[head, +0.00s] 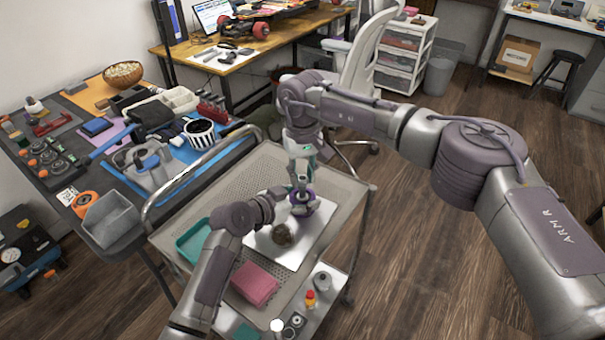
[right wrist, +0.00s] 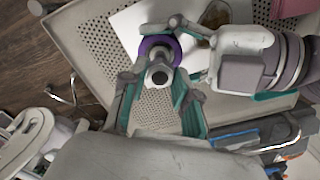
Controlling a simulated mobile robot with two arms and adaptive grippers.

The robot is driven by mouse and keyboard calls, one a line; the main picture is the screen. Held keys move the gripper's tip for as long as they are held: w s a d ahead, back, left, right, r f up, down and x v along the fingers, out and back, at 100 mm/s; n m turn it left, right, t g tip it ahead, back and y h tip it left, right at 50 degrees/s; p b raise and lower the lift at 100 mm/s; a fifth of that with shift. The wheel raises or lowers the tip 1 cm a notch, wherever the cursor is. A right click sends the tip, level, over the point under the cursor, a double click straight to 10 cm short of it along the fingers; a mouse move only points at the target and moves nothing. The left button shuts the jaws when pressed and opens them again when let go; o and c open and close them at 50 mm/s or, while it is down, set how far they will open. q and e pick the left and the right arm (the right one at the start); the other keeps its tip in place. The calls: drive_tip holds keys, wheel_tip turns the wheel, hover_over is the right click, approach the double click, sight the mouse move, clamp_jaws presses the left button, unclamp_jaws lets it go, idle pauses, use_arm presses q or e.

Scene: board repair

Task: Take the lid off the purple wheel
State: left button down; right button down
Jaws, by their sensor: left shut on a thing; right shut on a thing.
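The purple wheel (head: 303,206) stands over the white sheet on the cart, between my two grippers. In the right wrist view its purple rim (right wrist: 147,47) shows behind a small grey round part with a dark centre, which looks like the lid (right wrist: 158,74). My right gripper (head: 300,186) comes from above; its teal-padded fingers (right wrist: 160,84) close around the lid. My left gripper (head: 284,203) reaches in from the left and is shut on the wheel's side. The exact finger contacts are partly hidden. Whether the lid is apart from the wheel I cannot tell.
A crowded workbench (head: 75,102) stands to the left. The cart's perforated top right of the sheet is clear.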

drive_tip(key=shift+n, duration=1.1)
drive_tip(key=c, duration=0.9)
unclamp_jaws()
drive_tip(key=shift+o, duration=0.2)
